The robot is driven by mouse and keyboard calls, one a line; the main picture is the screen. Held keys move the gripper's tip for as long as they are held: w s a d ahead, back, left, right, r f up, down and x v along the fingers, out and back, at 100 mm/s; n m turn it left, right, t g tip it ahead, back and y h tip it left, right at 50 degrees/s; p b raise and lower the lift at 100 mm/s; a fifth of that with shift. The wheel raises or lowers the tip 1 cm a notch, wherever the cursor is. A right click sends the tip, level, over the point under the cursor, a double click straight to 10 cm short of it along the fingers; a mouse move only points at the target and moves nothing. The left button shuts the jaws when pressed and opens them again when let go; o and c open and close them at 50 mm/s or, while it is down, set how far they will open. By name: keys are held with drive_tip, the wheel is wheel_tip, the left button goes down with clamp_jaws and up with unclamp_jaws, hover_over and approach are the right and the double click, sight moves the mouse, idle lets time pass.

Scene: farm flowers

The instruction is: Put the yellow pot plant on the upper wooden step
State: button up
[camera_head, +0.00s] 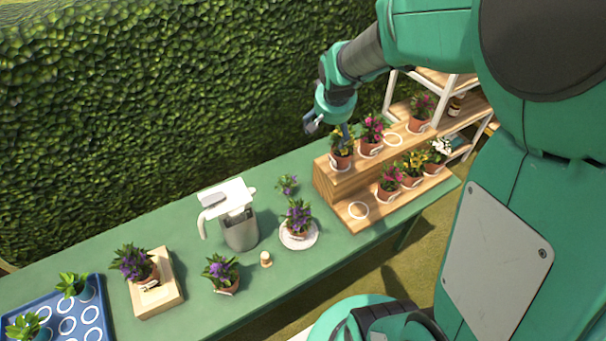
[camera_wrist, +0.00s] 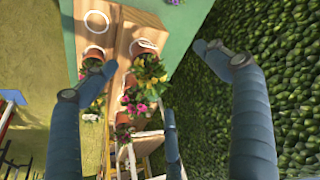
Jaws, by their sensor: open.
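A yellow-flowered plant in a terracotta pot (camera_head: 342,158) stands upright at the left end of the upper wooden step (camera_head: 322,178), at a white ring. It also shows in the wrist view (camera_wrist: 151,72). Another yellow-flowered pot plant (camera_head: 411,166) stands on the lower step. My gripper (camera_head: 325,126) is just above and beside the upper yellow plant. In the wrist view my gripper (camera_wrist: 150,80) has its fingers spread wide, with nothing held between them. The upper plant's foliage lies in the space between the fingers. Whether a finger touches it cannot be told.
Pink-flowered pots (camera_head: 370,144) share the upper step, with an empty ring (camera_head: 393,140) between two of them. The lower step has an empty ring (camera_head: 358,210) at its left end. A white-grey jug (camera_head: 240,228) and purple-flowered pots stand on the green table (camera_head: 190,235). A hedge rises behind.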

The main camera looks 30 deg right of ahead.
drive_tip(key=s+a+r+n+y, duration=0.1)
drive_tip(key=s+a+r, duration=0.4)
drive_tip(key=a+r, duration=0.15)
drive_tip(key=s+a+r+n, duration=0.2)
drive_tip(key=s+a+r, duration=0.3)
drive_tip(key=a, duration=0.3)
drive_tip(key=s+a+r+n+t+y, duration=0.1)
drive_tip(key=s+a+r+n, duration=0.1)
drive_tip(key=s+a, duration=0.6)
drive_tip(key=s+r, duration=0.1)
drive_tip(key=s, duration=0.4)
drive_tip(key=shift+a+n, duration=0.3)
drive_tip(key=shift+a, duration=0.05)
drive_tip(key=shift+w+r, duration=0.1)
wheel_tip(320, 180, down, 3)
drive_tip(key=b, duration=0.2)
drive_tip(key=shift+r+b, duration=0.2)
drive_tip(key=shift+b, duration=0.1)
